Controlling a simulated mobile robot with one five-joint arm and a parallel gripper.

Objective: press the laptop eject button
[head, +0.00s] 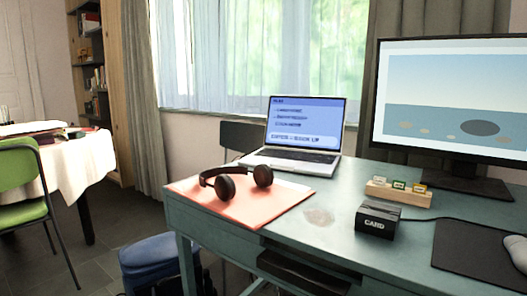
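An open silver laptop (305,130) stands at the back left of the green desk. Its lit screen shows lines of text, the lowest a larger line that seems to include "eject" or a similar word, too blurred to read surely. Its keyboard base (290,160) faces me. I cannot make out a separate eject button on it. A small black box labelled "CARD" (376,220) sits on the desk nearer to me, with a cable running right from it. My gripper is not in the head view.
Black headphones (238,182) lie on a salmon folder (240,203) in front of the laptop. A wooden block with small cards (398,193), a monitor (450,100), a dark mat (480,257) and a white mouse (515,250) are to the right. A blue stool (150,260) stands below left.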

